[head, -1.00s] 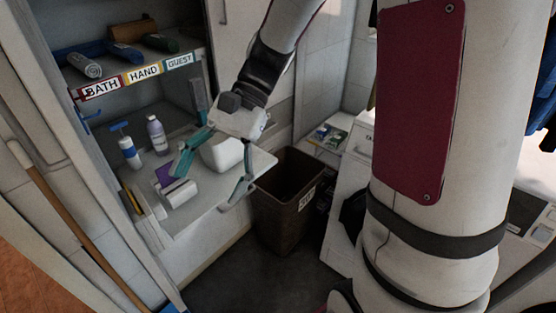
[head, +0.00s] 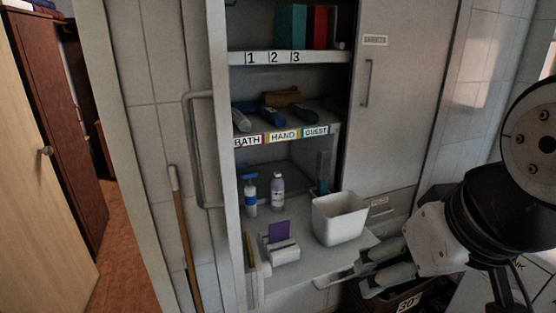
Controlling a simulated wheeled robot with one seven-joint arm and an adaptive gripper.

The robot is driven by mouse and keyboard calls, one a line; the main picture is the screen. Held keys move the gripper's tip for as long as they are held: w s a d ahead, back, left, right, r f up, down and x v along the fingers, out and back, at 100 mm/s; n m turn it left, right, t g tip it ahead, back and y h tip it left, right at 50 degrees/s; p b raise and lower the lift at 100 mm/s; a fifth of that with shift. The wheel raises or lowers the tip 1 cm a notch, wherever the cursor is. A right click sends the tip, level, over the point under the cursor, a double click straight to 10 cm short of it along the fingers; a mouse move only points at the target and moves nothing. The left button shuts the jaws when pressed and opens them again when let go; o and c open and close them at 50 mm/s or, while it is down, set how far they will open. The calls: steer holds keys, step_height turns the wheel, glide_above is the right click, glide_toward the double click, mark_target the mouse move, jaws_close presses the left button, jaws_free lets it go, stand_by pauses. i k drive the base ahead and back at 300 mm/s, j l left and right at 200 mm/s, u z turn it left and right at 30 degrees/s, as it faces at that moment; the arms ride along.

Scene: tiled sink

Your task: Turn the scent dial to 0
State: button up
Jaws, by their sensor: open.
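I cannot make out a scent dial or a 0 mark in the head view. A small white box-like thing (head: 284,250) with a purple card (head: 279,231) at its back sits on the low shelf (head: 308,268); no dial shows on it. My gripper (head: 340,286) is at the lower right, in front of the shelf's right front edge. Its fingers are apart with nothing seen between them, pointing left. It is to the right of the white box-like thing and apart from it.
A white bin (head: 339,222) stands on the shelf near my gripper. A blue-and-white pump bottle (head: 250,195) and a pale bottle (head: 278,192) stand behind. Above is a shelf with rolled towels (head: 243,120). A dark basket (head: 398,301) is under my gripper.

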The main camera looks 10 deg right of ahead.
mark_target(266, 268)
steer(key=j+u, duration=0.2)
steer(key=u, duration=0.3)
steer(key=k+l+u, duration=0.15)
steer(key=l, duration=0.3)
steer(key=k+l+u, duration=0.2)
steer(key=l, duration=0.2)
steer(key=k+l+u, duration=0.15)
steer(key=l, duration=0.25)
steer(key=k, duration=0.05)
